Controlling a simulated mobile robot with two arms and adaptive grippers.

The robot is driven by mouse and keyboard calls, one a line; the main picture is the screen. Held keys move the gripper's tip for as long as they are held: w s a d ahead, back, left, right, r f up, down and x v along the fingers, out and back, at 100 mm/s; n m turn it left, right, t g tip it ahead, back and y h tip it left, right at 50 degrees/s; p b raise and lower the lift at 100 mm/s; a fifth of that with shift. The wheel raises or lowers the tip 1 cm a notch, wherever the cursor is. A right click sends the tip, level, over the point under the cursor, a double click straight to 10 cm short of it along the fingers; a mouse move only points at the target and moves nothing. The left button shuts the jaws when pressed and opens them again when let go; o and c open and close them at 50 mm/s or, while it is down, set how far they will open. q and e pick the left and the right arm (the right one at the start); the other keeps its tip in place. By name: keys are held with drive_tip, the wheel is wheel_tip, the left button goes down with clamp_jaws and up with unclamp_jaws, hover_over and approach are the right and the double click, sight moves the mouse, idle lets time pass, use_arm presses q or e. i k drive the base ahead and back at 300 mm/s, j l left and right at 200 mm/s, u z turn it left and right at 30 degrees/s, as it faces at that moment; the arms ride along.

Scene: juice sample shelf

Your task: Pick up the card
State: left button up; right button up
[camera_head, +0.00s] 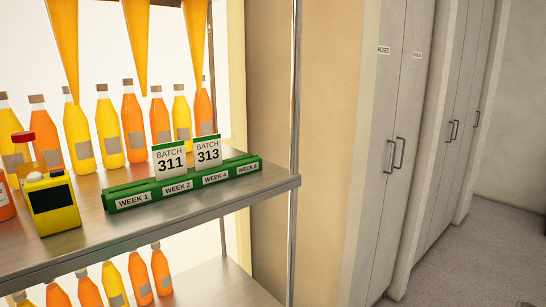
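Two white cards stand upright in a green holder (121,207) on the metal shelf. The left card reads "BATCH 311" (169,172), and the right card reads "BATCH 313" (207,166). The holder's front bears the labels "WEEK 1", "WEEK 2" and "WEEK 4", plus a rightmost week label (248,169) too small to read surely. The 311 card stands behind the "WEEK 2" label, and the 313 card behind the "WEEK 4" label. The lower edges of both cards are hidden in the holder. Neither of my grippers is in view.
A yellow device with a dark face (52,203) stands left of the holder on the shelf (228,201). Several yellow and orange bottles (108,128) stand behind. Orange tapered shapes (134,45) hang above. A metal post (294,110) borders the right; grey cabinets (390,110) stand beyond.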

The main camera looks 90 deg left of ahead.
sight(207, 149)
drive_tip(key=u, duration=2.85)
